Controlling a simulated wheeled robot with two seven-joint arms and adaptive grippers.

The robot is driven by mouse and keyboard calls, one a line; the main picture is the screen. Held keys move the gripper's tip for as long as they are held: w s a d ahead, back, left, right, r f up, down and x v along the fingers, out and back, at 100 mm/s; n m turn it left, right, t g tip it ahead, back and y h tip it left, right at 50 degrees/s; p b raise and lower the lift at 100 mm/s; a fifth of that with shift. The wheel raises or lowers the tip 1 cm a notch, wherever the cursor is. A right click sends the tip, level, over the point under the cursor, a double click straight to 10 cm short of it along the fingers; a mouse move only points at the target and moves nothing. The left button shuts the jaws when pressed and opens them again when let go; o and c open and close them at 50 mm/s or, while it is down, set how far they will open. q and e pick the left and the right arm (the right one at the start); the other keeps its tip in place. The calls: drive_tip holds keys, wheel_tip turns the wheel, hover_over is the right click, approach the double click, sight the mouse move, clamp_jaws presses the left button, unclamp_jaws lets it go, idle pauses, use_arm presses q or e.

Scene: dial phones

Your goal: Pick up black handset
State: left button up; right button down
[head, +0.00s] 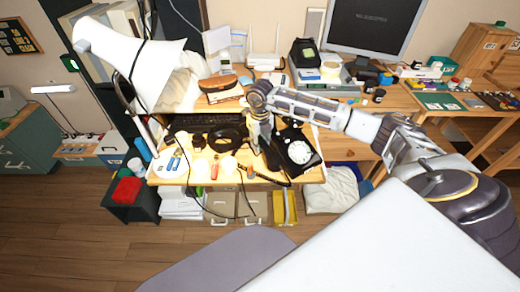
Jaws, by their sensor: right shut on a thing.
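The black dial phone (309,140) with a white dial sits at the right end of the lit desk. My right gripper (259,143) is at the phone's left side, pointing down. It is shut on the black handset (272,160), which shows as a dark shape below and beside the fingers. The fingers and arm hide part of the handset, and I cannot tell whether it is clear of the desk. My left gripper is not in view.
Small tools and coiled dark cable (226,137) crowd the desk left of the gripper. A large white lamp shade (135,52) hangs over the left side. A monitor (372,24) stands behind. A black cord runs along the desk's front edge.

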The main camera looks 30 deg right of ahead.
sight(260, 139)
drive_tip(key=shift+r, duration=1.55)
